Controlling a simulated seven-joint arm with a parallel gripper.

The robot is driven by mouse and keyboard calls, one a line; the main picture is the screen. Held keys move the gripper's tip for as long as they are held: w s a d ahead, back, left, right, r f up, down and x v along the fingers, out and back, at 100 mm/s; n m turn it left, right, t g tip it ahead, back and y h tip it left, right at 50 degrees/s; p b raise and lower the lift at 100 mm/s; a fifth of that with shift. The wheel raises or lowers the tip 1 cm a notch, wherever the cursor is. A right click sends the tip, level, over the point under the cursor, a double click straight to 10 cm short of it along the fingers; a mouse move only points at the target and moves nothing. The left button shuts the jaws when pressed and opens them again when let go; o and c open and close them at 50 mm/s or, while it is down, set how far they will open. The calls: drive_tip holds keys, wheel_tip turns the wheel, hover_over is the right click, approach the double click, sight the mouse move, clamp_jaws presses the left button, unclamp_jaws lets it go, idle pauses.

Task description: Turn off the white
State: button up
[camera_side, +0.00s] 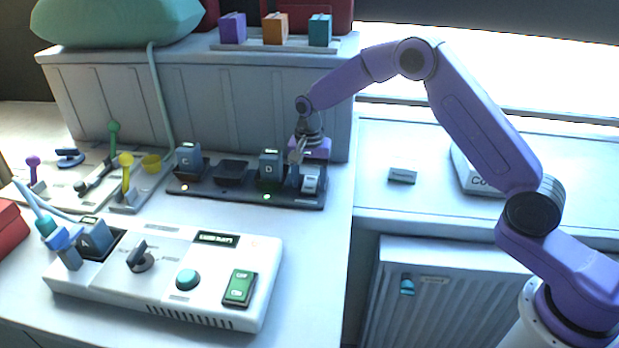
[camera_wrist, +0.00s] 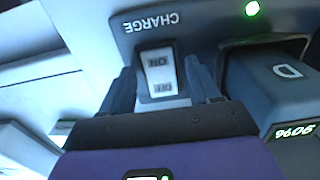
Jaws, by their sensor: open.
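A white rocker switch (camera_wrist: 158,68) marked ON and OFF sits under the upside-down word CHARGE in the wrist view. In the side view, the white switch (camera_side: 310,182) is at the right end of the dark charging strip (camera_side: 225,191). My gripper (camera_side: 300,160) is just above and behind the strip's right end. In the wrist view, its open, empty fingers (camera_wrist: 160,88) stand on either side of the white switch. I cannot tell whether they touch the panel or which end of the rocker is pressed down.
Battery D (camera_side: 270,168) stands in the strip close beside my gripper, and battery C (camera_side: 188,160) farther left. The strip has lit lamps. A white console (camera_side: 170,265) with a green rocker (camera_side: 239,288) lies in front. A grey cabinet wall (camera_side: 230,105) rises behind.

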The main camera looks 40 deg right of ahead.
drive_tip(key=c, duration=1.1)
drive_tip(key=shift+o, duration=0.3)
drive_tip(key=shift+w+d+g+y, duration=0.15)
drive_tip(key=shift+w+g+y, duration=0.05)
drive_tip(key=shift+g+y, duration=0.2)
drive_tip(key=shift+w+d+g+y, duration=0.15)
drive_tip(key=shift+d+g+y, duration=0.05)
drive_tip(key=shift+g+y, duration=0.7)
drive_tip(key=o, duration=1)
drive_tip(key=shift+o, duration=0.2)
drive_tip(key=shift+r, duration=0.15)
